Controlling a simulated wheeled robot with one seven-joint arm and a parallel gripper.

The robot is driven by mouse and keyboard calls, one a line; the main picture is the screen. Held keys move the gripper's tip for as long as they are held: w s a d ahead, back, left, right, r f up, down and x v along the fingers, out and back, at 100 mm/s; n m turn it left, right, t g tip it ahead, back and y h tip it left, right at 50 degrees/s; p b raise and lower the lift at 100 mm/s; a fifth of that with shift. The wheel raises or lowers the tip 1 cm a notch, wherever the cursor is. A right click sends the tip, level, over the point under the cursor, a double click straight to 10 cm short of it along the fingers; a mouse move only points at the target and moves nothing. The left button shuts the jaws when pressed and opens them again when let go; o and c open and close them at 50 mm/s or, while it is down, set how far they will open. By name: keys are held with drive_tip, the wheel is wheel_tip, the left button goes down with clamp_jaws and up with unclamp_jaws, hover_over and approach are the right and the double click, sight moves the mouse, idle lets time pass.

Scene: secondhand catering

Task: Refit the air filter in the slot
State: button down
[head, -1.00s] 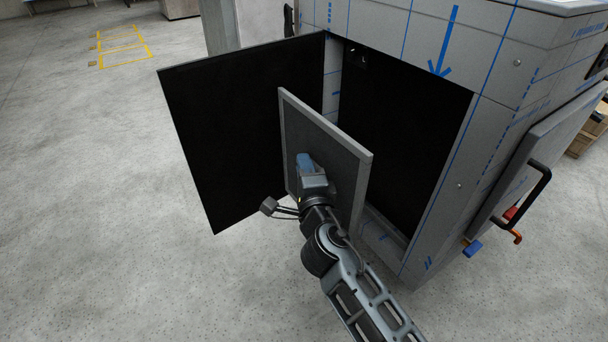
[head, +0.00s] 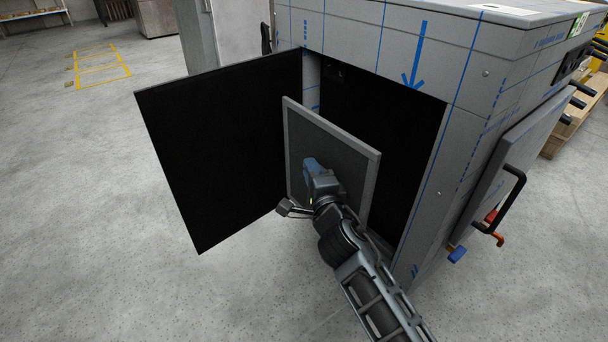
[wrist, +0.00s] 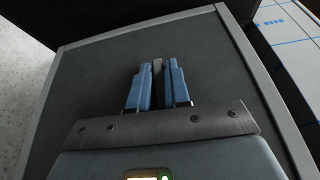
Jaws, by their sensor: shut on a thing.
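The air filter (head: 350,150) is a flat grey panel with a lighter frame. It stands upright in front of the dark open slot (head: 385,130) in the grey cabinet, between the opening and the open black door. My gripper (head: 310,165) is shut on the filter's near face, around the middle. In the wrist view the filter (wrist: 100,70) fills most of the picture, and the blue fingers (wrist: 158,85) are close together against it.
The black door (head: 220,140) stands wide open to the left. The cabinet (head: 450,70) has a blue down arrow above the opening. A side panel with a black handle (head: 511,200) is on the right. The floor (head: 90,200) at left is clear.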

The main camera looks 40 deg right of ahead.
drive_tip(key=d+p, duration=0.9)
drive_tip(key=d, duration=0.4)
drive_tip(key=shift+w+f+b, duration=0.15)
drive_tip(key=shift+f+b, duration=1.05)
drive_tip(key=shift+f, duration=0.2)
drive_tip(key=shift+w+f+b, duration=0.1)
drive_tip(key=shift+f+b, duration=1.1)
drive_tip(key=shift+f, duration=0.15)
drive_tip(key=c, duration=1)
unclamp_jaws()
drive_tip(key=shift+f, duration=0.1)
drive_tip(key=shift+s, duration=0.1)
